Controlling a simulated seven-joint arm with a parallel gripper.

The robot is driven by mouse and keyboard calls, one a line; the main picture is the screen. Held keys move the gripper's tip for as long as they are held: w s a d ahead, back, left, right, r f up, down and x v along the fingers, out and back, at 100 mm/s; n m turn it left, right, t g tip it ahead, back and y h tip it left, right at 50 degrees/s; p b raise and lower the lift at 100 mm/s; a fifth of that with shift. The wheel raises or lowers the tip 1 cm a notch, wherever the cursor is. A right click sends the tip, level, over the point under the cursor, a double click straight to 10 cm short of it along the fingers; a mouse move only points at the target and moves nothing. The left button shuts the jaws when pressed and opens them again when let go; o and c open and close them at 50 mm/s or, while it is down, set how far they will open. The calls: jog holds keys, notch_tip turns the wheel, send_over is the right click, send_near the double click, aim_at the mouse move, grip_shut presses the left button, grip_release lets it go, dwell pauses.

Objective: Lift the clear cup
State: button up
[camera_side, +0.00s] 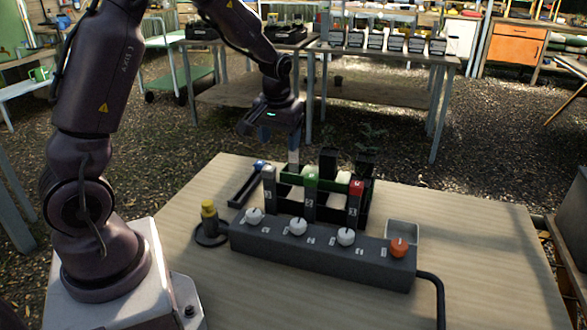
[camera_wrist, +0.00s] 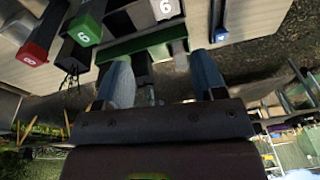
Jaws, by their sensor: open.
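My gripper (camera_side: 280,142) is open above the back of the rack, fingers pointing down. In the wrist view its two blue-grey fingers (camera_wrist: 161,66) stand apart on either side of the green rack bar (camera_wrist: 150,43). I cannot make out a clear cup for certain. A small pale, open-topped square dish (camera_side: 402,232) at the right end of the dark knob box may be it; my gripper is well to its left and behind. A pale upright piece (camera_side: 293,157) shows just below my gripper; I cannot tell what it is.
Numbered dark posts have white (camera_side: 268,170), green (camera_side: 310,172) and red (camera_side: 357,186) tops. In front lies the knob box (camera_side: 320,259) with a cable. A yellow-topped piece (camera_side: 208,210) stands left. The right tabletop (camera_side: 480,250) is clear.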

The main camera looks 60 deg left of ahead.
aim_at(294, 158)
jog(key=w+a+f+n+t+y, duration=0.2)
jog(key=w+a+f+n, duration=0.15)
jog(key=w+a, duration=0.45)
jog(key=x, duration=0.8)
jog(key=s+a+x, duration=0.1)
jog(key=x, duration=0.3)
jog(key=shift+f, duration=0.2)
jog(key=c, duration=1)
